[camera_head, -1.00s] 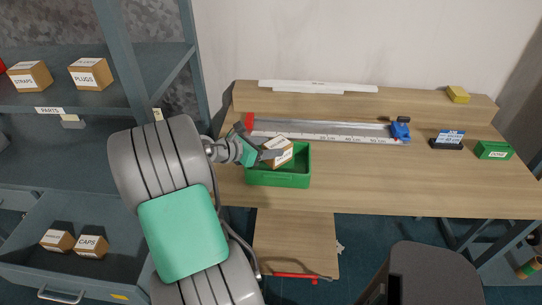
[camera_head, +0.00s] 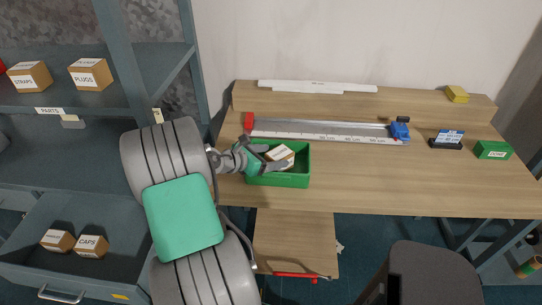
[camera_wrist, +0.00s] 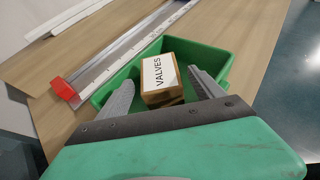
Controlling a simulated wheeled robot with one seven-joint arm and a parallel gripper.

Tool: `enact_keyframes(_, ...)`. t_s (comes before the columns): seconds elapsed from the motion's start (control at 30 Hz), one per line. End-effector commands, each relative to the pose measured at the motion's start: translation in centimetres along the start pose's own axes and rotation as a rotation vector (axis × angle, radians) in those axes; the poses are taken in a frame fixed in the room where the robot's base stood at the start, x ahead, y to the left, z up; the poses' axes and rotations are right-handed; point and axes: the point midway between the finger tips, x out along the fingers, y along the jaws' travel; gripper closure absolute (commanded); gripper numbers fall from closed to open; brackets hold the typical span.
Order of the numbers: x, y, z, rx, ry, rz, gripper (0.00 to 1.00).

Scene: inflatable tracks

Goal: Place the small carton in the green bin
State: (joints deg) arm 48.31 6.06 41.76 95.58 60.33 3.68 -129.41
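The small carton (camera_head: 280,156) is brown with a white label, which reads "VALVES" in the wrist view (camera_wrist: 160,72). It sits inside the green bin (camera_head: 290,181), which stands on the workbench and also shows in the wrist view (camera_wrist: 217,58). My gripper (camera_head: 273,155) is at the bin, with its fingers reaching over it from the left. In the wrist view my gripper (camera_wrist: 163,88) is open, with one finger on each side of the carton and a visible gap to each. The carton's underside and the bin floor beneath it are mostly hidden.
A measuring rail with a red end (camera_wrist: 62,88) and a blue slide (camera_head: 400,131) lies behind the bin. A small dark display (camera_head: 447,140) and a green box (camera_head: 493,150) stand at the right. Shelves with several cartons (camera_head: 91,74) are at the left.

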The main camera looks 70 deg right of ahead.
Motion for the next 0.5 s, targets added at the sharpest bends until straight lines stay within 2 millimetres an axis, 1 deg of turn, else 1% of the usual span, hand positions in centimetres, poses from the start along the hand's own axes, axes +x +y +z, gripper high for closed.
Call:
enact_keyframes(0.3, -0.3, 0.0, 0.3, 0.000, 0.000, 0.001, 0.22)
enact_keyframes(0.37, -1.1, 0.1, 0.2, -0.002, 0.001, 0.003, 0.22)
enact_keyframes(0.47, -3.3, 0.1, 0.2, -0.003, 0.000, 0.006, 0.22)
enact_keyframes(0.5, -4.4, 0.2, 0.2, -0.002, 0.000, 0.007, 0.22)
